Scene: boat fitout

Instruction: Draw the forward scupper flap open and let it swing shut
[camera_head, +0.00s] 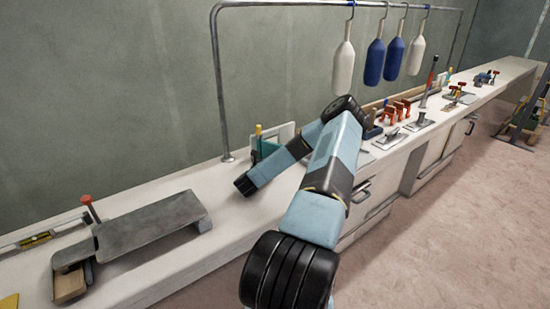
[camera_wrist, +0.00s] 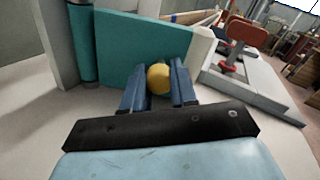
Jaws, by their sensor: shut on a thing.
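The scupper flap is a teal panel (camera_wrist: 135,45) with a round yellow knob (camera_wrist: 158,79) on its face. A teal upright barrel (camera_wrist: 82,45) runs along its left side, next to a pale upright (camera_wrist: 57,40). My gripper (camera_wrist: 160,82) has its two blue fingers shut on the knob, one on each side. In the head view the teal fitting (camera_head: 267,148) stands on the bench against a pale plate (camera_head: 285,133), partly behind my arm. My fingers are hidden there. How far the flap stands from its frame I cannot tell.
A long white bench (camera_head: 225,185) runs along the wall. A grey slab-like tool (camera_head: 150,225) lies at left. Red clamps (camera_head: 393,111) and other fittings stand at right; one red-topped fitting (camera_wrist: 247,35) is close to my gripper. Bottles (camera_head: 344,65) hang from a rail above.

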